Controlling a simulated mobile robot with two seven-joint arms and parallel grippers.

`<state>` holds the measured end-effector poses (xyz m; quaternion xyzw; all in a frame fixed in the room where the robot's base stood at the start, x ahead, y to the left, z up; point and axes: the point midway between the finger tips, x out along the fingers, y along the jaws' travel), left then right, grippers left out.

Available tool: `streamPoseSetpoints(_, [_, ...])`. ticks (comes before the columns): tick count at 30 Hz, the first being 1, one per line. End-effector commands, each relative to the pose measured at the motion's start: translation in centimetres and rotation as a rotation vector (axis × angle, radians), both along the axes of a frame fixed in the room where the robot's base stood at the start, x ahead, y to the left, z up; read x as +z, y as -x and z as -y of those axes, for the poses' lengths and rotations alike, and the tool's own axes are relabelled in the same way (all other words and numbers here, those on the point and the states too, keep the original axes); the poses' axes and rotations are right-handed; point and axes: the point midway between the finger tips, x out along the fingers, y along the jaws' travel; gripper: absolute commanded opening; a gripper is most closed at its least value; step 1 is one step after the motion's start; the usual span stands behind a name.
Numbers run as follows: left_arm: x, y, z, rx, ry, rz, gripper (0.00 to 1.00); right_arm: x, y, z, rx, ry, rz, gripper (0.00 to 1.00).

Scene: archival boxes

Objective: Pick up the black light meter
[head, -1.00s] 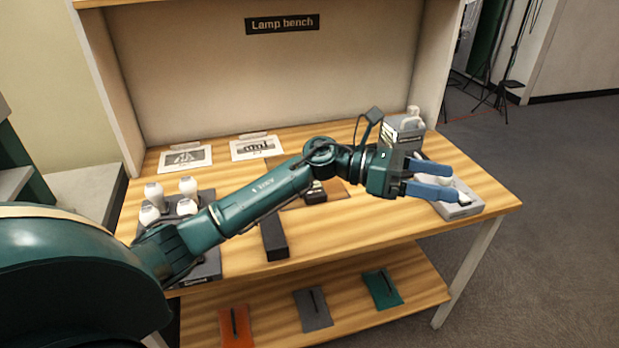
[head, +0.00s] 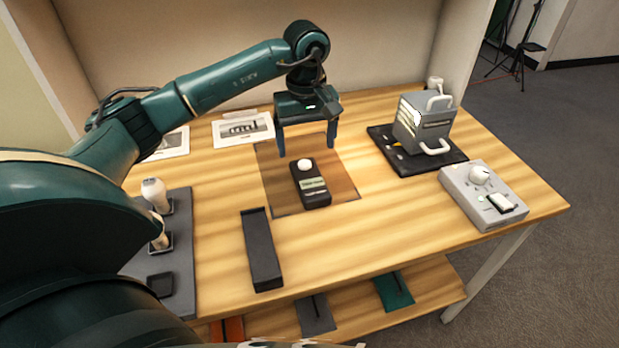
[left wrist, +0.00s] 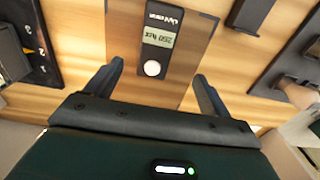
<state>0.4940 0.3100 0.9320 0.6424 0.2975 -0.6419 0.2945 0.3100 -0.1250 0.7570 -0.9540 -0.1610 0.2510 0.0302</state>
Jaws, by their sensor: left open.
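The black light meter (head: 314,190) lies on a brown mat (head: 282,204) in the middle of the bench. It has a white dome at its far end and a pale display. My left gripper (head: 308,152) points down above the far end of the mat, open and empty, with the meter nearer the bench's front edge than the fingers. In the left wrist view the meter (left wrist: 161,40) lies ahead of and between the two spread fingers (left wrist: 157,80), not touching them. My right gripper is not seen.
A grey tray with white bulbs (head: 175,275) is at the left. A grey boxy device (head: 425,122) on a black base and a grey control box (head: 484,194) stand at the right. Printed cards (head: 243,130) lie behind.

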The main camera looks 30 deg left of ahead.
Motion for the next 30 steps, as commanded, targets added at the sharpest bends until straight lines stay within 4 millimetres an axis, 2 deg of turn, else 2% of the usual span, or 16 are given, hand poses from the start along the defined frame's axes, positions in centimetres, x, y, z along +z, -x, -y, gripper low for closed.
streamPoseSetpoints(3, [-2.3,0.0,0.1,-0.001,0.002,-0.002,0.82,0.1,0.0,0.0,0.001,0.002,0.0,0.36])
streamPoseSetpoints(11, [-4.4,0.0,0.1,0.0,0.003,-0.001,0.82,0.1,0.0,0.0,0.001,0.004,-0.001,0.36])
streamPoseSetpoints(21, [-8.9,-0.3,0.5,0.001,0.004,0.0,0.82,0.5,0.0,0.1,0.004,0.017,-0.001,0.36])
streamPoseSetpoints(30, [-9.2,-0.4,0.5,0.0,0.004,0.002,0.81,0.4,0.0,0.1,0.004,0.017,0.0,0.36])
